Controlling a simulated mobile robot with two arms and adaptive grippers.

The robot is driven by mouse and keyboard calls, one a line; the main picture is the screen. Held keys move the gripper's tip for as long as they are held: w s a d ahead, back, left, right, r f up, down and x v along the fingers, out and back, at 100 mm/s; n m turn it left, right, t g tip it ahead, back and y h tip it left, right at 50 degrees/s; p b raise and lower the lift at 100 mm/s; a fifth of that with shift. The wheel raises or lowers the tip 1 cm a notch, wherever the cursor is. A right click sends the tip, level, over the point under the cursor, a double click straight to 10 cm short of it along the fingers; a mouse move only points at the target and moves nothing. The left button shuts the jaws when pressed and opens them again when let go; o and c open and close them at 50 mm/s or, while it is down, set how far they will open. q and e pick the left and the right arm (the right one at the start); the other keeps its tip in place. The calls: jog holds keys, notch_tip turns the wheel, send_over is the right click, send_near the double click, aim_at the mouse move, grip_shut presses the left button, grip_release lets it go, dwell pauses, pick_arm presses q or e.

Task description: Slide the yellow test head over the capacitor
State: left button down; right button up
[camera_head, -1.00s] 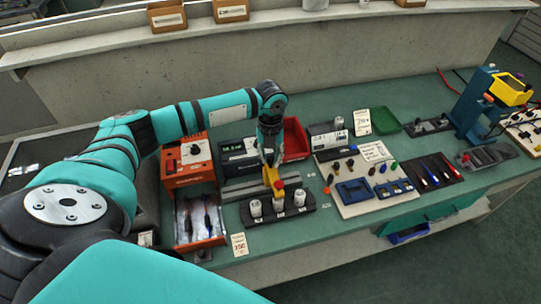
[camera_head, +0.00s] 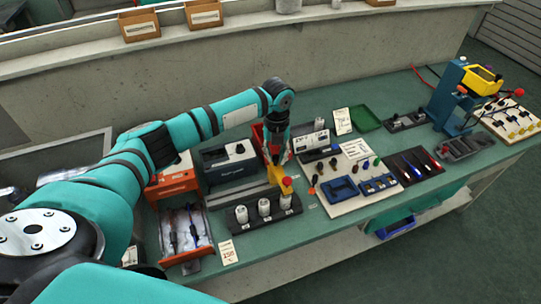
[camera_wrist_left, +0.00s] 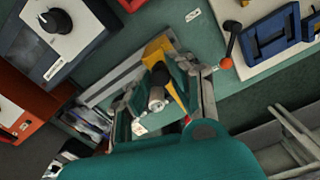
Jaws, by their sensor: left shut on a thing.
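My left gripper (camera_head: 277,158) is shut on the yellow test head (camera_head: 286,186) and points down. The test head is just above the right-hand one of three white capacitors (camera_head: 285,202) in a black holder (camera_head: 233,229). I cannot tell from the head view whether it touches that capacitor. In the left wrist view, the yellow test head (camera_wrist_left: 157,48) shows between the fingers of the left gripper (camera_wrist_left: 165,100). A pale cylinder (camera_wrist_left: 157,96) shows below it there, partly hidden. My right gripper is in neither view.
A grey rail (camera_head: 222,198) lies behind the holder. An orange drawer unit (camera_head: 172,183) and a dark meter box (camera_head: 228,162) stand left. A white board with blue holders (camera_head: 343,189) is close on the right. A blue stand with a yellow top (camera_head: 480,80) is far right.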

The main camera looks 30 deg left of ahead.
pick_arm(q)
jog(key=c, duration=1.6)
grip_release()
jog(key=shift+w+d+r, duration=0.1)
jog(key=shift+w+r, duration=0.05)
jog(key=o, duration=0.4)
jog(key=shift+w+d, duration=0.15)
jog(key=shift+r, duration=0.1)
notch_tip(320, 180, up, 12)
jog(key=shift+f, duration=0.2)
